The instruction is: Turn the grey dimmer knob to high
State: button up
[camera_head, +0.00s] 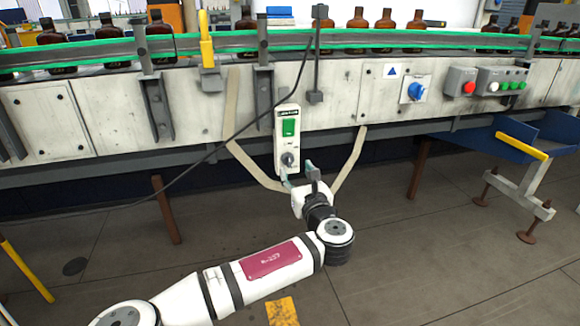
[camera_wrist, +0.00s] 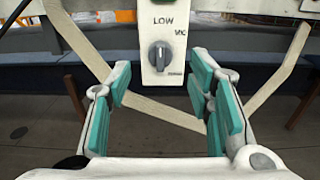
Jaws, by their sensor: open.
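The grey dimmer knob (camera_head: 288,159) sits low on a white control panel (camera_head: 281,156) hanging from the front of the conveyor. In the wrist view the knob (camera_wrist: 160,56) is dark grey, with its ridge close to upright. The word LOW is printed above it, with smaller dark lettering to its right and below it. A green switch (camera_head: 288,127) is above the knob. My gripper (camera_head: 298,172) is just below the knob in the head view. In the wrist view my gripper (camera_wrist: 162,85) is open and empty, its teal pads apart, with the knob ahead between and above them.
A black cable (camera_head: 235,138) runs down past the panel's left side. Beige straps (camera_head: 238,140) flank the panel. A blue rotary switch (camera_head: 415,90) and button boxes (camera_head: 485,82) are to the right. Amber bottles (camera_head: 385,28) stand on the conveyor above. The floor below is mostly open.

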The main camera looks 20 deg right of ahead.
aim_at(290, 159)
jog(key=w+b, duration=0.1)
jog(key=w, duration=0.6)
jog(key=shift+w+b, duration=0.2)
jog(key=shift+b, duration=0.1)
jog(key=shift+c, duration=0.2)
jog(key=c, duration=1)
